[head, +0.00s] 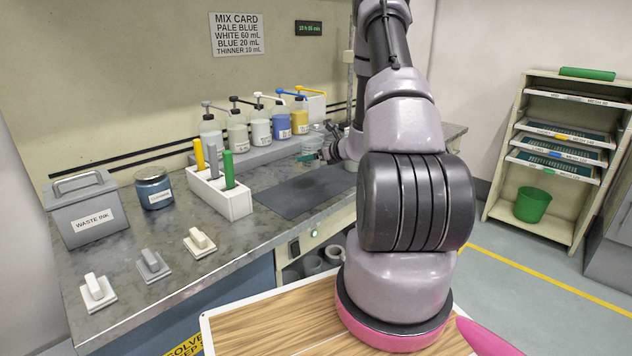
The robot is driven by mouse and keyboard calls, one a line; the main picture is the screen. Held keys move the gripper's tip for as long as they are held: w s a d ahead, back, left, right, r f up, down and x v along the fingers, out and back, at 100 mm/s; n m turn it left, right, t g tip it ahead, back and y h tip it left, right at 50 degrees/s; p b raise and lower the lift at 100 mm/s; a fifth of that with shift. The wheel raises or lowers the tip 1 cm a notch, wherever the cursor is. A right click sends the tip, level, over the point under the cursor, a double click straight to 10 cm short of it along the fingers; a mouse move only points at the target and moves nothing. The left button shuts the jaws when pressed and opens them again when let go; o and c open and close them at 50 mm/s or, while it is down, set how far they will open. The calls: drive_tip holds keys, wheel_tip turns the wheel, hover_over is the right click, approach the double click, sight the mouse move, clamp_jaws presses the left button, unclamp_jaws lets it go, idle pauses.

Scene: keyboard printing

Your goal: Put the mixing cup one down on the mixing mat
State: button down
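The mixing mat (306,191), a dark grey sheet, lies flat on the bench top and looks bare. My gripper (326,146) is beyond the mat's far right part, near the pump bottles. A pale, see-through shape that looks like the mixing cup (312,143) is at my gripper's fingers, close to the bottles. It is too small and faint to tell whether the fingers are closed on it, or whether it hangs clear of the bench. My arm hides the bench to the right of the gripper.
Several pump bottles (261,128) stand in a row along the back. A white holder (220,192) with coloured-handled tools stands left of the mat. Farther left are a blue jar (154,190) and the waste ink box (84,212).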

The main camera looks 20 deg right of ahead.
drive_tip(key=shift+f, duration=3.95)
unclamp_jaws()
drive_tip(key=shift+f, duration=0.15)
